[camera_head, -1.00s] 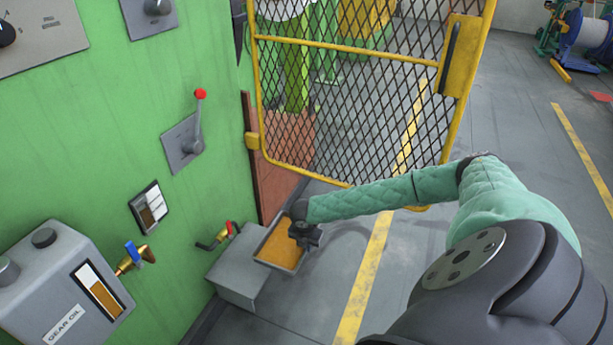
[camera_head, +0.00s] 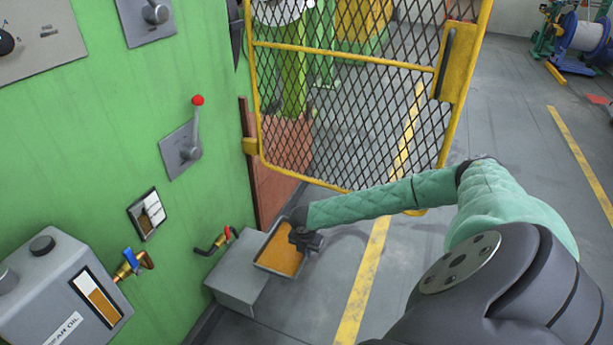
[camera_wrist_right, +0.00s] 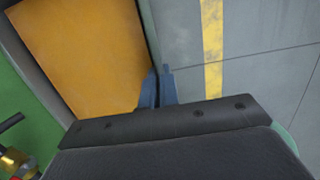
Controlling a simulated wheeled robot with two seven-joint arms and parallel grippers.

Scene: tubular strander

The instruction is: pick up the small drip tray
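The small drip tray (camera_head: 276,271) is a shallow grey pan with orange-brown oil in it. It is low, at the right side of a grey box by the green machine. My right gripper (camera_head: 304,240) is at the tray's right rim, its fingers pointing down. In the right wrist view the two blue fingers (camera_wrist_right: 160,88) are close together, one on each side of the tray's rim (camera_wrist_right: 150,42), and look shut on it. The wrist housing hides part of the tray there. My left gripper is not in view.
The grey box (camera_head: 236,287) stands left of the tray, below a tap with a red handle (camera_head: 224,237). A yellow mesh gate (camera_head: 350,120) stands open behind my arm. A gear oil tank (camera_head: 50,285) is at the lower left. Grey floor (camera_head: 330,290) to the right is clear.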

